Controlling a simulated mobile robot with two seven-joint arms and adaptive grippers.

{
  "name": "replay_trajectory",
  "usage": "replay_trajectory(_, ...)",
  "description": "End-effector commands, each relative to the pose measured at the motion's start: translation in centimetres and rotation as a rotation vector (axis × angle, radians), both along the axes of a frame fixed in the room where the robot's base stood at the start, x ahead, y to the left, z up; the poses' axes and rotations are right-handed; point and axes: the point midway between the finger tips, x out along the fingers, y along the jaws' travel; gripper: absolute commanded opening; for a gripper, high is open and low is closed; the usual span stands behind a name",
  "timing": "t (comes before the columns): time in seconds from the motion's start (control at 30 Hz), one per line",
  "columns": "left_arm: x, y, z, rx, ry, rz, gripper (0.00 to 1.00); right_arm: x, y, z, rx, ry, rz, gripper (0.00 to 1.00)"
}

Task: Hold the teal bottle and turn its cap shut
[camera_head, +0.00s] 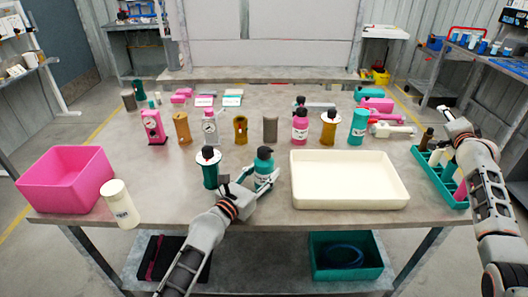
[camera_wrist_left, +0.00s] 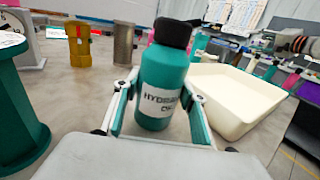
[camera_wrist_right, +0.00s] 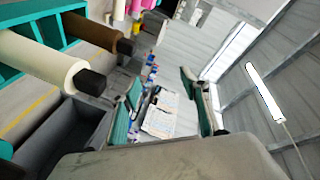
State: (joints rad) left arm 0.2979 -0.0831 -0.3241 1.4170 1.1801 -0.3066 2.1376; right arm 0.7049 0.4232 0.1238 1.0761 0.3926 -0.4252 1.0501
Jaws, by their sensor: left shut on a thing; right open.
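The teal bottle (camera_head: 264,170) with a black cap (camera_head: 264,153) stands upright near the front of the table. My left gripper (camera_head: 252,181) is shut around its body. In the left wrist view the bottle (camera_wrist_left: 161,85) sits between the teal fingers (camera_wrist_left: 156,117), with a white label facing me and the black cap (camera_wrist_left: 174,33) on top. I cannot tell how tightly the cap sits. My right gripper (camera_head: 450,125) is raised at the right, far from the bottle. In the right wrist view its fingers (camera_wrist_right: 165,105) are apart with nothing between them.
A cream tray (camera_head: 350,202) lies right of the bottle. A teal item with a black top (camera_head: 209,172) stands close left. A pink bin (camera_head: 66,204) and a white bottle (camera_head: 120,205) are further left. A teal rack (camera_head: 425,160) is below my right arm.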

Motion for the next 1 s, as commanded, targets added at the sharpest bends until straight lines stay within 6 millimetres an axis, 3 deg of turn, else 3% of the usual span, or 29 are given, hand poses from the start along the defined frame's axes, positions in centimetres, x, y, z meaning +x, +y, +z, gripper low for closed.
replay_trajectory(0.1, 0.0, 0.0, 0.0, 0.0, 0.001, 0.0, 0.11, 0.2, -1.7, -0.2, 0.285, -0.031, -0.014, 0.45)
replay_trajectory(0.37, 0.0, 0.0, 0.0, 0.0, 0.001, 0.0, 0.11, 0.7, -3.1, 0.9, 0.913, -0.12, -0.006, 0.45)
replay_trajectory(0.53, 0.0, 0.0, 0.0, 0.0, 0.001, 0.0, 0.11, 1.0, -2.4, 2.6, 1.322, -0.162, 0.037, 0.45)
replay_trajectory(0.63, 0.0, 0.0, 0.0, 0.0, 0.001, -0.001, 0.11, 1.4, -0.5, 3.3, 1.559, -0.146, 0.089, 0.45)
replay_trajectory(0.67, 0.0, 0.0, 0.0, 0.0, 0.001, -0.001, 0.11, 1.6, 0.5, 3.5, 1.629, -0.132, 0.108, 0.45)
replay_trajectory(0.77, 0.0, 0.0, 0.0, -0.001, 0.001, -0.001, 0.11, 2.1, 5.9, 3.2, 1.854, -0.022, 0.198, 0.45)
replay_trajectory(0.87, 0.0, 0.0, 0.0, -0.001, 0.001, -0.001, 0.11, 2.1, 13.1, 2.0, 1.992, 0.155, 0.294, 0.45)
replay_trajectory(1.0, 0.0, 0.0, 0.0, 0.0, 0.0, 0.0, 0.11, 0.7, 23.7, 0.1, 2.073, 0.439, 0.43, 0.45)
